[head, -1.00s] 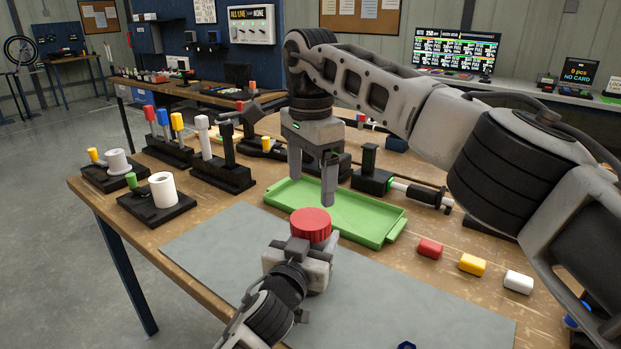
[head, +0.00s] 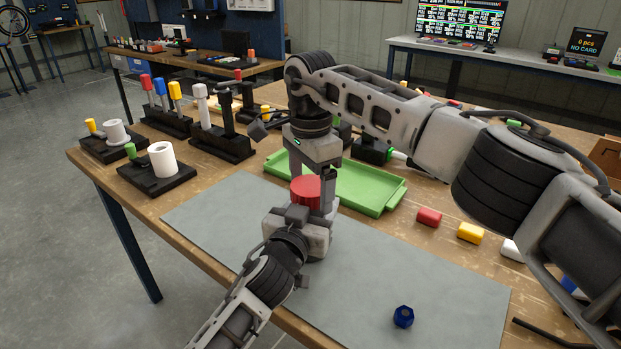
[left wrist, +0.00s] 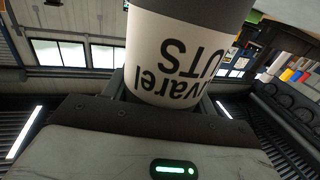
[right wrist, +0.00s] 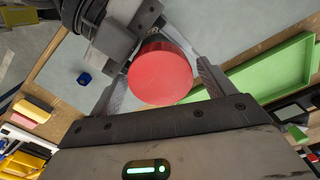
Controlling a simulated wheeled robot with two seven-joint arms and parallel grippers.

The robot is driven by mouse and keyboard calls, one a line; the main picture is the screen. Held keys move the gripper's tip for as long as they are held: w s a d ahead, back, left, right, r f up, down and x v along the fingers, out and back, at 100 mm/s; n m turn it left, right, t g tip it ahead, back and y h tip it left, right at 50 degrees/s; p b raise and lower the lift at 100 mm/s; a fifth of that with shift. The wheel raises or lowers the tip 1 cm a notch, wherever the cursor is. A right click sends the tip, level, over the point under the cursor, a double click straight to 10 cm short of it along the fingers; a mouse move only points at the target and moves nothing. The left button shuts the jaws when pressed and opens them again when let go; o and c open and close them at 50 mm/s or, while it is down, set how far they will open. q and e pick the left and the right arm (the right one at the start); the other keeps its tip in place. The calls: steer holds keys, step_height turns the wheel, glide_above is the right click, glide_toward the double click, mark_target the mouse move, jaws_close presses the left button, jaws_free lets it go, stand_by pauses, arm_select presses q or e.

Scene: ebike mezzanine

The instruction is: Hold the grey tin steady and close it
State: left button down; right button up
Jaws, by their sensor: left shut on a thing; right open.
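The tin (left wrist: 180,55) shows close up in the left wrist view, with a pale body, dark printed lettering and a dark grey band. My left gripper (head: 302,226) is shut on it above the grey mat and hides most of its body in the head view. A round red lid (head: 306,190) is at the top of the tin. Whether it is fully seated cannot be told. My right gripper (right wrist: 162,75) is open over the lid, pointing down, with one finger on each side of it. Small gaps seem to show between fingers and lid.
A green tray (head: 366,200) lies just behind the tin. A blue nut (head: 403,317) is on the grey mat (head: 220,215). Red (head: 429,217) and yellow (head: 470,233) blocks lie to the right. A black stand with a white roll (head: 163,160) is left. The mat's left part is clear.

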steer(key=c, duration=1)
steer(key=m, duration=0.3)
steer(key=o, duration=1.1)
steer(key=shift+r, duration=0.1)
steer(key=shift+r, duration=2.2)
steer(key=shift+c, duration=0.5)
